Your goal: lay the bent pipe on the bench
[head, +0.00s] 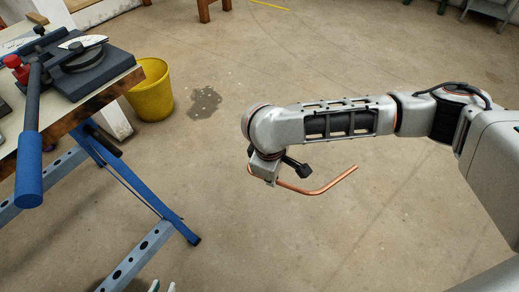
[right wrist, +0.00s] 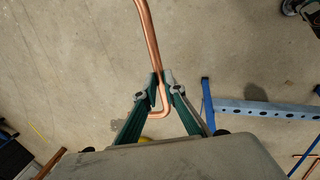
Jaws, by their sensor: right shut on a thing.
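The bent copper pipe (head: 320,188) is held in the air over the floor, right of the bench. My right gripper (right wrist: 163,82) is shut on the pipe, which also shows in the right wrist view (right wrist: 149,40); one length rises past the fingertips and a bent end sits between the fingers. In the head view my right wrist hides most of that gripper. The bench (head: 103,97) stands at the left with a light top and blue legs. Only the fingertips of my left gripper (head: 162,287) show, apart and with nothing between them, at the bottom edge.
A pipe bender (head: 82,72) with a blue-gripped handle (head: 29,170) takes up much of the visible bench top; the handle reaches over the front. A yellow bucket (head: 151,92) stands beside the bench. A dark stain marks the floor. The floor between bench and pipe is clear.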

